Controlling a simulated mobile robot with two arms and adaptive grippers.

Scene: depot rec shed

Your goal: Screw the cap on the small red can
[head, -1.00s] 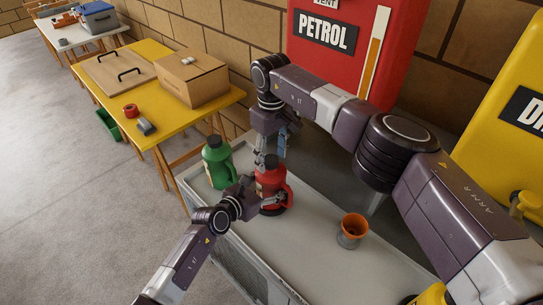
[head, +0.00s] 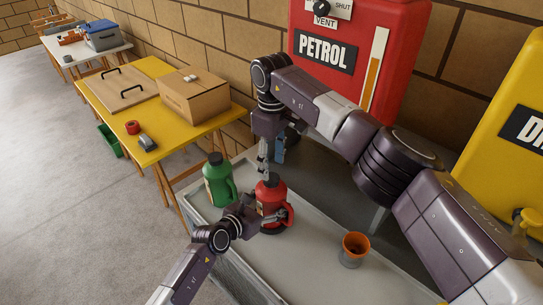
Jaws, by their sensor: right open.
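The small red can (head: 270,199) stands upright on the grey bench top (head: 310,254). A black cap (head: 271,179) shows on its top; I cannot tell how tightly it sits. My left gripper (head: 272,219) is at the lower body of the red can, with a finger along its front, and looks shut on it. The far finger is hidden. My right gripper (head: 264,164) points down just above and slightly left of the cap, open and holding nothing.
A green can (head: 216,183) stands close on the left. An orange funnel-like cup (head: 355,246) stands at the right. The red petrol tank (head: 397,62) and a yellow tank (head: 510,150) are behind. A yellow table (head: 185,132) bears a cardboard box (head: 205,97).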

